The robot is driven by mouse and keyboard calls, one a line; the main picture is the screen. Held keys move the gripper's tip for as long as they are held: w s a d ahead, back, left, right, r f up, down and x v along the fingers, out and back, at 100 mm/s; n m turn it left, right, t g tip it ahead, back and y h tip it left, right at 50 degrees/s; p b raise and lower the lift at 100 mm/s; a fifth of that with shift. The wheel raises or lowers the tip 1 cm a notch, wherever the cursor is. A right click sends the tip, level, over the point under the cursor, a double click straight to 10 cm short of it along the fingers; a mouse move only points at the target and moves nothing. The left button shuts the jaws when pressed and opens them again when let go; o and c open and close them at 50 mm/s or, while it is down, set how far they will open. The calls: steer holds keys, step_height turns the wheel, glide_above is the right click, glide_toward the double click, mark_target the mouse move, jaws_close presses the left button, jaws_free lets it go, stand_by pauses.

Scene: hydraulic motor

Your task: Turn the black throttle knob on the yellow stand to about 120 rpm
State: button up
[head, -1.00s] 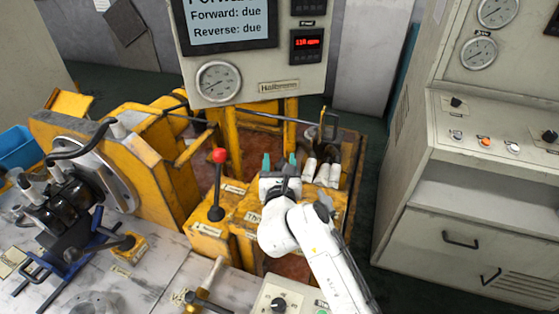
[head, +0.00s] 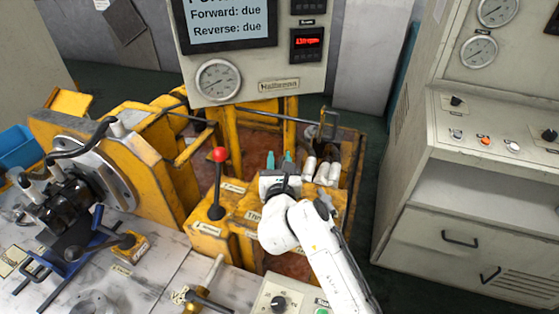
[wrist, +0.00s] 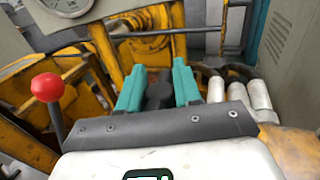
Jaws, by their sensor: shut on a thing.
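The black throttle knob (wrist: 159,90) sits between my gripper's two teal fingers (wrist: 159,86) in the wrist view, and they are shut on it. In the head view my gripper (head: 279,160) is over the right part of the yellow stand (head: 237,213), and its wrist hides the knob. A rpm display (head: 306,42) with red digits is on the grey panel above. It seems to read about 130 rpm, but the digits are blurred.
A lever with a red ball top (head: 218,155) stands just left of my gripper, and also shows in the wrist view (wrist: 47,88). White-sleeved hose fittings (wrist: 250,94) are close on the right. A grey cabinet (head: 460,200) stands further right.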

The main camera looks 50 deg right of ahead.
steer(key=shift+r+p, duration=0.3)
steer(key=shift+p, duration=0.65)
steer(key=shift+a+n+t+y+p, duration=0.1)
steer(key=shift+n+t+y+p, duration=0.2)
steer(key=shift+t+p, duration=0.15)
steer(key=shift+f+p, duration=0.25)
steer(key=shift+p, duration=0.1)
steer(key=o, duration=1)
steer(key=b+v, duration=0.2)
steer(key=v, duration=0.8)
steer(key=shift+s+a, duration=0.15)
steer(key=shift+s, duration=0.15)
